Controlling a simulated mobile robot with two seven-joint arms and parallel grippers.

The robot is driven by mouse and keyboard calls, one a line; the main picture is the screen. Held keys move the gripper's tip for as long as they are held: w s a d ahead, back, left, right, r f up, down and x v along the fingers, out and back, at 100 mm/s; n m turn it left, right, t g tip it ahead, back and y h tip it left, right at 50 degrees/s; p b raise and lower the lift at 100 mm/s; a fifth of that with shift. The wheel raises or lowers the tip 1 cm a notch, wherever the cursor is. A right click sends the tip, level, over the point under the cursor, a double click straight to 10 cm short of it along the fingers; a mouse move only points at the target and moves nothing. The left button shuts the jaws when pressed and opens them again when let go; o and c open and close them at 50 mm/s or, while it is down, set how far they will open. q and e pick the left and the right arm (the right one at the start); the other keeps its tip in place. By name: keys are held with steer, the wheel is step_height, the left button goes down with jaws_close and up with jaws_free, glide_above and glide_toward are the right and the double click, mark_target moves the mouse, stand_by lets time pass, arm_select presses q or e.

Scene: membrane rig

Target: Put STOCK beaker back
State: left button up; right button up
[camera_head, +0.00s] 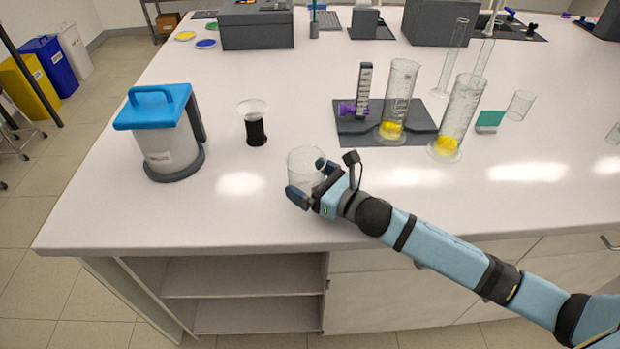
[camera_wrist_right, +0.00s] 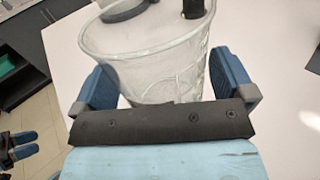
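A clear, empty-looking beaker (camera_head: 303,164) is at the front of the white bench, upright or nearly so. No label on it can be read. My right gripper (camera_head: 310,182) has one finger on each side of it. In the right wrist view the beaker (camera_wrist_right: 155,65) fills the space between the fingers (camera_wrist_right: 165,88), which appear to touch its wall. I cannot tell whether its base touches the bench. What looks like my left gripper (camera_wrist_right: 24,144) shows at the lower left of the wrist view, away from the bench, its two fingers apart.
A blue-lidded container (camera_head: 168,145) and a funnel-topped black cup (camera_head: 255,128) stand left of the beaker. Behind right are a dark tray (camera_head: 350,125), two cylinders with yellow bases (camera_head: 400,95) (camera_head: 460,115), and a green-faced block (camera_head: 489,120). The bench front (camera_head: 230,215) is clear.

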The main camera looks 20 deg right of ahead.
steer(key=shift+r, duration=0.3)
steer(key=v, duration=0.5)
steer(key=b+v, duration=0.1)
steer(key=v, duration=0.4)
steer(key=shift+s+d+f, duration=0.1)
steer(key=shift+d+f, duration=0.05)
steer(key=shift+f, duration=0.1)
steer(key=shift+v, duration=0.85)
steer(key=shift+r, duration=0.1)
